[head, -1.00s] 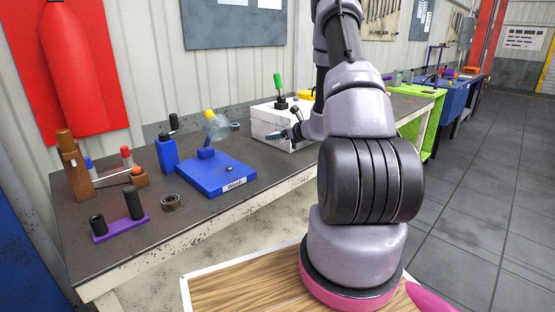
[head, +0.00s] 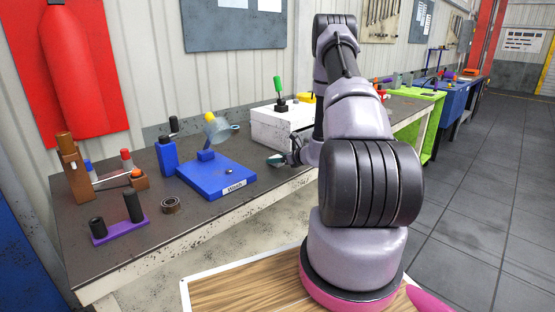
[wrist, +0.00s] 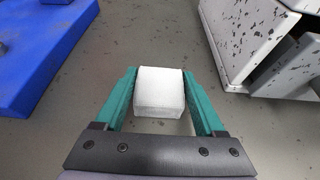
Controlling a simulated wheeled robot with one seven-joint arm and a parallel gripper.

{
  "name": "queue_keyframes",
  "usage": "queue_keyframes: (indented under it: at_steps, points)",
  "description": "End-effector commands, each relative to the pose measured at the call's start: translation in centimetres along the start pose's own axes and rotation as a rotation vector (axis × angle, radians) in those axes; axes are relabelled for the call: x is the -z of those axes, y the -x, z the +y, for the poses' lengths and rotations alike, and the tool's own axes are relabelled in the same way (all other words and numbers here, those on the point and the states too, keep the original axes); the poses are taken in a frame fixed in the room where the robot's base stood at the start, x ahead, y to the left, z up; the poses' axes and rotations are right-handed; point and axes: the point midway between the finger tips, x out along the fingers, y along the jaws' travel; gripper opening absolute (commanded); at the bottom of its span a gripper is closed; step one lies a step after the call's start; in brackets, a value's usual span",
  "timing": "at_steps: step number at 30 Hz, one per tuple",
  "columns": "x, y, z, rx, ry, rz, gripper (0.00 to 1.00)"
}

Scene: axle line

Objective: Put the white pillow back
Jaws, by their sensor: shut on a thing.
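The white pillow (wrist: 160,92) is a small pale block between the two teal fingers of my gripper (wrist: 159,73) in the wrist view. The fingers are shut on its left and right sides. The grey bench top shows around and beyond it; I cannot tell exactly how high it is held. In the head view my gripper (head: 277,160) is over the bench near its front edge, between the blue base and the white box.
The blue base (head: 222,184) with a label and a tilted lamp-like part stands left of my gripper. The white box (head: 272,128) with a green-handled part stands behind it. A purple stand (head: 121,231) and a dark ring (head: 172,205) lie further left. Bare bench top (head: 225,210) lies in front.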

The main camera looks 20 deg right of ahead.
Motion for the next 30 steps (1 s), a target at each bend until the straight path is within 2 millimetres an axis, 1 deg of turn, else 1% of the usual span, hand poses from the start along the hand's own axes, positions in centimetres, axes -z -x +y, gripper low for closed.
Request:
queue_keyframes:
  at_steps: [1, 2, 3, 11, 14, 17, 24, 27, 30]
  points:
    - [0.1, 0.0, 0.0, 0.000, 0.000, 0.000, 0.79]
    - [0.1, 0.0, 0.0, 0.000, 0.000, 0.000, 0.91]
    - [0.1, 0.0, 0.0, 0.000, 0.000, 0.000, 1.00]
    - [-0.1, 0.0, 0.0, 0.000, 0.000, 0.000, 1.00]
    - [-0.2, 0.6, -0.1, 0.001, 0.000, 0.000, 1.00]
    - [-0.2, 2.2, -0.1, 0.003, -0.001, 0.000, 1.00]
    - [-0.2, 7.4, -0.1, 0.002, -0.001, 0.001, 1.00]
    - [-0.2, 9.3, -0.1, 0.003, -0.001, 0.000, 1.00]
    - [-0.2, 10.8, -0.1, 0.002, -0.001, 0.001, 1.00]
